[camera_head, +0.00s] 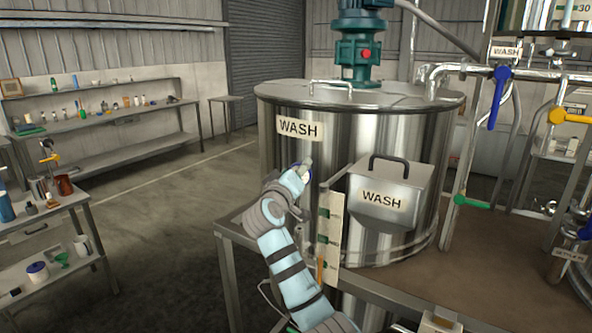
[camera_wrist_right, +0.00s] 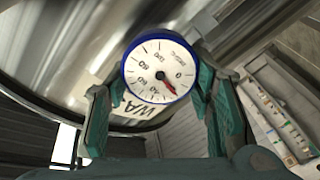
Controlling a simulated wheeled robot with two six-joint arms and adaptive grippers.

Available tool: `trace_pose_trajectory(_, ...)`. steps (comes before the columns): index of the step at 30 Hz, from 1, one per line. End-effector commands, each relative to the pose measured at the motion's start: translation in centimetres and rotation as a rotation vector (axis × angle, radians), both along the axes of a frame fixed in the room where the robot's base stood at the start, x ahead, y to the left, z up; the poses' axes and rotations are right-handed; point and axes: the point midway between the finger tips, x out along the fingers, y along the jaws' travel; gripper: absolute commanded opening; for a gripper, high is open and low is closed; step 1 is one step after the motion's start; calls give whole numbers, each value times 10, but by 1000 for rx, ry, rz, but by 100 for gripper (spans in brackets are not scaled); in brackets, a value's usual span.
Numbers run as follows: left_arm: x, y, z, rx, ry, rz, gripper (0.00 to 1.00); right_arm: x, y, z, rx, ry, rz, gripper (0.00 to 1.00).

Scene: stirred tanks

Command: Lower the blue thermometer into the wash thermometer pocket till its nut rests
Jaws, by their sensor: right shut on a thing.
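The blue thermometer shows in the right wrist view as a round white dial (camera_wrist_right: 160,68) with a blue rim and a red needle. My right gripper (camera_wrist_right: 158,88) is shut on it, with teal fingers on both sides of the dial. In the head view my right gripper (camera_head: 302,172) is small and close in front of the steel wash tank (camera_head: 400,135), below its upper WASH label (camera_head: 299,128). The thermometer's stem and nut are hidden. I cannot make out the wash thermometer pocket. My left gripper is not in view.
A steel box labelled WASH (camera_head: 385,198) is right of my right gripper. Pipes with a blue valve handle (camera_head: 497,98) are at the right. Shelves with small bottles (camera_head: 100,120) stand at the left, across open floor.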

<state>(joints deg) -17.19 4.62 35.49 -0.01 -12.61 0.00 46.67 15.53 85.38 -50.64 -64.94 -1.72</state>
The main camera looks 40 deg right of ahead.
Motion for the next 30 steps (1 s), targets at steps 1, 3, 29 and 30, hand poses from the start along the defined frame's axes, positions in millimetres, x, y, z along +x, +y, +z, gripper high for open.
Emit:
trace_pose_trajectory(1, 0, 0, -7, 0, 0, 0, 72, 0, 0, -8, 0, 0, 0, 4)
trace_pose_trajectory(3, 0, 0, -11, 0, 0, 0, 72, 0, 0, -14, -1, 1, 0, 4)
trace_pose_trajectory(29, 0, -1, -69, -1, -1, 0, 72, 0, 0, -91, -1, 1, 0, 4)
trace_pose_trajectory(30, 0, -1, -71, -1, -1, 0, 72, 0, 0, -94, -1, 0, 1, 4)
